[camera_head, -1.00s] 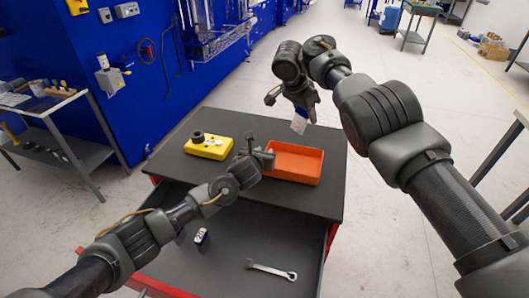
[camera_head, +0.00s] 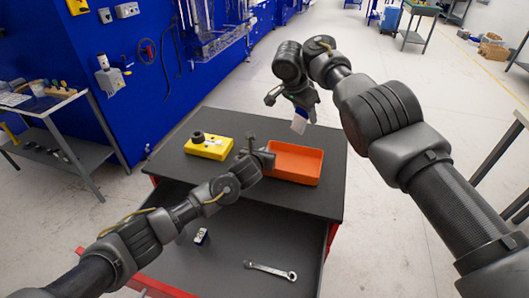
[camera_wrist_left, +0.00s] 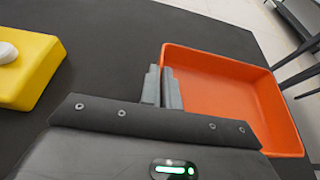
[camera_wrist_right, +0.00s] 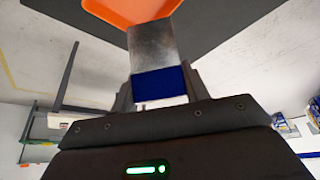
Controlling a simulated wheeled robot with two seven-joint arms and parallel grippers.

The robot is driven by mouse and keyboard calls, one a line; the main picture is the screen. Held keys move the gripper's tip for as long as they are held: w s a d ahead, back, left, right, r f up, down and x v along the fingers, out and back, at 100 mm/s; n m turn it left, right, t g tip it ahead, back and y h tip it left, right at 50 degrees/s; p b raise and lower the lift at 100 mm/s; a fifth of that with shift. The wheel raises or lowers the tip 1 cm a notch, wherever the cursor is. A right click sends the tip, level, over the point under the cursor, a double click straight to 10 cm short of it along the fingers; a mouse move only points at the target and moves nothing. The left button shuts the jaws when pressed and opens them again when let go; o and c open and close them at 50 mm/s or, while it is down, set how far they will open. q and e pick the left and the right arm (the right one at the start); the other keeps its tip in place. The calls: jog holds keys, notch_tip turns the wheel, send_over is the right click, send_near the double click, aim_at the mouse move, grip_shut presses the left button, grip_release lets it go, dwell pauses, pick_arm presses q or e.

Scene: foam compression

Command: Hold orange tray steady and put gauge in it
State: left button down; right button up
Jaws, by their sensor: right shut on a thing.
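The orange tray (camera_head: 296,178) lies on the right part of the dark tabletop and also shows in the left wrist view (camera_wrist_left: 225,85). My left gripper (camera_head: 268,158) is at the tray's left wall. Its fingers (camera_wrist_left: 164,88) are close together at that wall; whether they clamp it is unclear. My right gripper (camera_head: 303,108) is above and behind the tray, shut on the gauge (camera_head: 299,123). In the right wrist view the gauge is a flat metallic plate (camera_wrist_right: 153,45) with a blue end between the fingers (camera_wrist_right: 158,88). It hangs clear of the tray, whose visible floor is empty.
A yellow block (camera_head: 209,149) with a dark round part and white knobs sits left on the tabletop (camera_head: 180,170).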

aim_at(297, 127)
jog(key=shift+f, duration=5.4)
jog(key=o, duration=1.2)
jog(key=v, duration=1.2)
pick_arm(q)
jog(key=c, duration=1.6)
grip_release()
